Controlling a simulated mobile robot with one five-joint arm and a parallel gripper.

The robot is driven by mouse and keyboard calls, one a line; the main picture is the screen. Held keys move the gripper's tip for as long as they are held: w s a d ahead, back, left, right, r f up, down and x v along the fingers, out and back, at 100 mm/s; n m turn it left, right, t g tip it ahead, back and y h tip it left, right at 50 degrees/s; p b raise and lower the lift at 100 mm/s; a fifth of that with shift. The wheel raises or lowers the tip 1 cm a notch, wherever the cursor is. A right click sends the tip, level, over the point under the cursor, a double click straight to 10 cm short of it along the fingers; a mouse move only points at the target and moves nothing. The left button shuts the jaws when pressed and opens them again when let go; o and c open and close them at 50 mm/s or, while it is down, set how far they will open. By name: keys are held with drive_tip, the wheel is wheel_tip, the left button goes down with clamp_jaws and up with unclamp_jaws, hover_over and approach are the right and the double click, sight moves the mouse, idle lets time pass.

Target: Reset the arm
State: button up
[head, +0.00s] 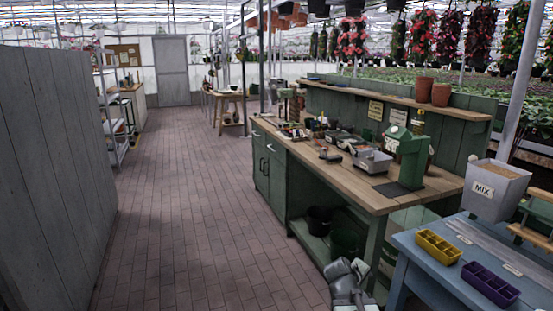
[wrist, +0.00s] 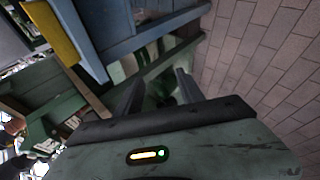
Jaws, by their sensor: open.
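My arm shows at the bottom of the head view, low over the floor by the workbench's near end. My gripper (wrist: 157,92) is in the wrist view, with its two dark fingers apart and nothing between them. Beyond the fingers are green bench panels and the blue table's frame. The wrist view is tilted. The fingertips cannot be made out clearly in the head view.
A green workbench (head: 345,185) with tools stands at the right. A blue table (head: 415,262) at lower right holds a yellow tray (head: 438,246), a purple tray (head: 490,284) and a MIX bin (head: 495,190). A grey partition (head: 55,170) stands left. The brick aisle (head: 190,200) is clear.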

drive_tip(key=s+a+f+m+g+y, duration=0.35)
drive_tip(key=s+a, duration=0.25)
drive_tip(key=a, duration=0.2)
drive_tip(key=s+a+f+m+g+y, duration=0.3)
drive_tip(key=s+a+f+m, duration=0.1)
drive_tip(key=s+a, duration=0.35)
wheel_tip(320, 180, up, 16)
drive_tip(key=w+p, duration=0.1)
drive_tip(key=p, duration=1.5)
drive_tip(key=shift+w, duration=0.15)
drive_tip(key=shift+n, duration=0.25)
drive_tip(key=shift+c, duration=1)
